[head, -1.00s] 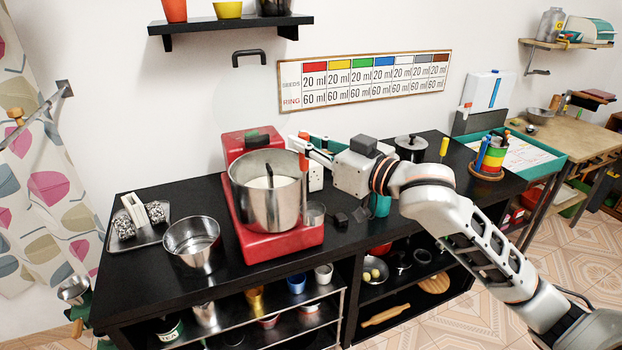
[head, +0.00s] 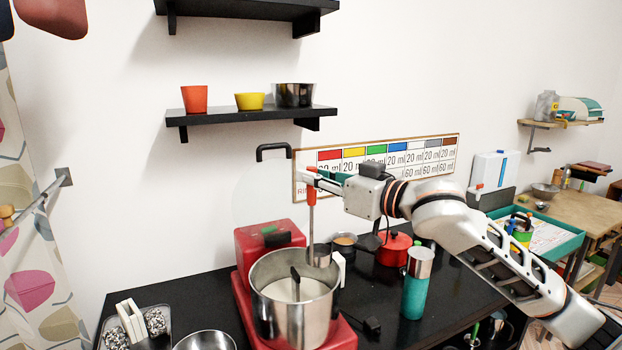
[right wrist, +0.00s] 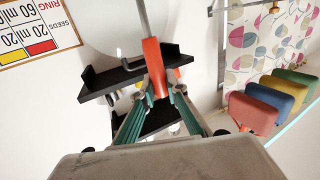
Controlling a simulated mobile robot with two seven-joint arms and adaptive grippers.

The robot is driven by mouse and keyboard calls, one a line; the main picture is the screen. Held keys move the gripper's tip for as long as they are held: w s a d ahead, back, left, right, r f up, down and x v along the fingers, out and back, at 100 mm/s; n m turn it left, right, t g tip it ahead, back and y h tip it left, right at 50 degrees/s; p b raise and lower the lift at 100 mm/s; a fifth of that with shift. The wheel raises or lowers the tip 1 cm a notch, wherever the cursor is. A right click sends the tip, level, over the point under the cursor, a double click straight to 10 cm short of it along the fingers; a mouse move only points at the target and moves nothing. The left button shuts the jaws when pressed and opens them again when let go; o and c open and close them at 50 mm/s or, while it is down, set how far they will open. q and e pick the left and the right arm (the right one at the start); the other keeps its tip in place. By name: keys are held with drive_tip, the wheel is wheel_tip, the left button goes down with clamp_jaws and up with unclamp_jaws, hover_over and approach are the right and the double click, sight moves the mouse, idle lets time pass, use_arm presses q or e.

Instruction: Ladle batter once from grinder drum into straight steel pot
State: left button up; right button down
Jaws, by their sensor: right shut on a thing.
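My right gripper (head: 318,180) is shut on the orange-red handle of a steel ladle (head: 311,222), which hangs about upright. The handle also shows between the fingers in the right wrist view (right wrist: 154,65). The ladle's cup overlaps the back right rim of the steel grinder drum (head: 300,318) in the head view; its exact height and contents cannot be told. The drum sits on the red grinder and holds white batter (head: 290,289), with a dark piece standing in it. An open steel pot (head: 205,341) stands left of the grinder, cut off by the picture's bottom edge. My left gripper is out of view.
A teal bottle (head: 415,298) and a red lidded pot (head: 394,249) stand right of the grinder. A tray (head: 164,340) with white and speckled items lies at left. A wall shelf (head: 250,116) holds two cups and a dark pot.

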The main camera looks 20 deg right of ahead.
sight(314, 203)
drive_tip(key=shift+s+d+f, duration=0.1)
drive_tip(key=shift+f, duration=0.75)
drive_tip(key=shift+f+b, duration=0.25)
drive_tip(key=shift+b, duration=0.4)
drive_tip(key=shift+f+b, duration=0.25)
drive_tip(key=shift+b, duration=0.05)
drive_tip(key=shift+f+b, duration=0.3)
drive_tip(key=shift+f, duration=0.6)
drive_tip(key=shift+f+b, duration=0.4)
drive_tip(key=shift+f, duration=0.3)
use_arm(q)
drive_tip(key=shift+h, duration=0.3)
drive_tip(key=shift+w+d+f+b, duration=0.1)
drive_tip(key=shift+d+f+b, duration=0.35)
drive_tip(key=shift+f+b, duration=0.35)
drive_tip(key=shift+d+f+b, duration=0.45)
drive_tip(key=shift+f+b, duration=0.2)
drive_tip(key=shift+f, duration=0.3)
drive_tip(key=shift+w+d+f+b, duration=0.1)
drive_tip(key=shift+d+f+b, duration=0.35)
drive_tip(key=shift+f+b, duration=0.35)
use_arm(e)
wheel_tip(314, 203, down, 12)
drive_tip(key=shift+f, duration=0.2)
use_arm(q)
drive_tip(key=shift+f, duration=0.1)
